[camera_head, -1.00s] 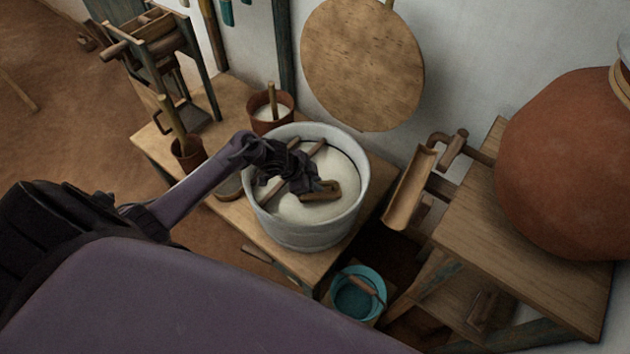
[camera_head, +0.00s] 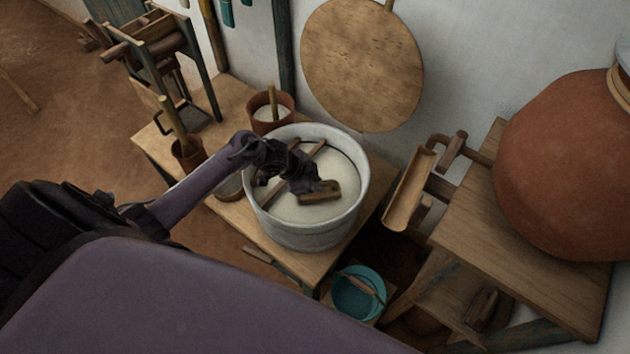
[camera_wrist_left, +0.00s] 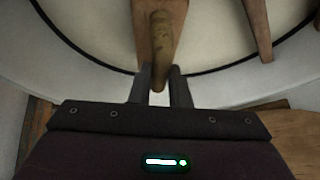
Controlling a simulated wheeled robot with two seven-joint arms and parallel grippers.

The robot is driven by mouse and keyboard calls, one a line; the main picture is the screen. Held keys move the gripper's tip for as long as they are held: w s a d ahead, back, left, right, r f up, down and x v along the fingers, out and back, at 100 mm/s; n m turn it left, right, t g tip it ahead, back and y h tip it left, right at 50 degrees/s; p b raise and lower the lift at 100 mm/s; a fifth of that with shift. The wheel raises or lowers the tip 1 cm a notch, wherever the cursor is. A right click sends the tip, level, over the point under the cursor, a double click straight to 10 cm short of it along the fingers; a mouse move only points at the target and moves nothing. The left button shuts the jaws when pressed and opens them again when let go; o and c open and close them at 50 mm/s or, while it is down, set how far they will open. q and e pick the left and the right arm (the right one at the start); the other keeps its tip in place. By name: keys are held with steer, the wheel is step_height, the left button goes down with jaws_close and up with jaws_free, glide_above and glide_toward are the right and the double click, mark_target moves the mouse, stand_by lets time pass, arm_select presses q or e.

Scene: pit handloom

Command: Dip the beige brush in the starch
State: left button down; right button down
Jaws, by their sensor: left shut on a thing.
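The beige brush (camera_head: 320,192) is in my left gripper (camera_head: 312,187), at the front right inside the grey tub. In the left wrist view its handle (camera_wrist_left: 162,45) sits between the two fingers (camera_wrist_left: 160,92), which are shut on it. The pale starch (camera_head: 312,208) fills the tub (camera_head: 305,235). The brush is over the starch; its underside is hidden, so I cannot tell whether it touches the surface. My right gripper is not in view.
A teal bucket (camera_head: 358,292) is below at the front. A large clay jar (camera_head: 560,165) stands on the right table. A round board (camera_head: 362,65) hangs on the wall.

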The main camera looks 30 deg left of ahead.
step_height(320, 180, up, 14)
steer(key=p, duration=1.3)
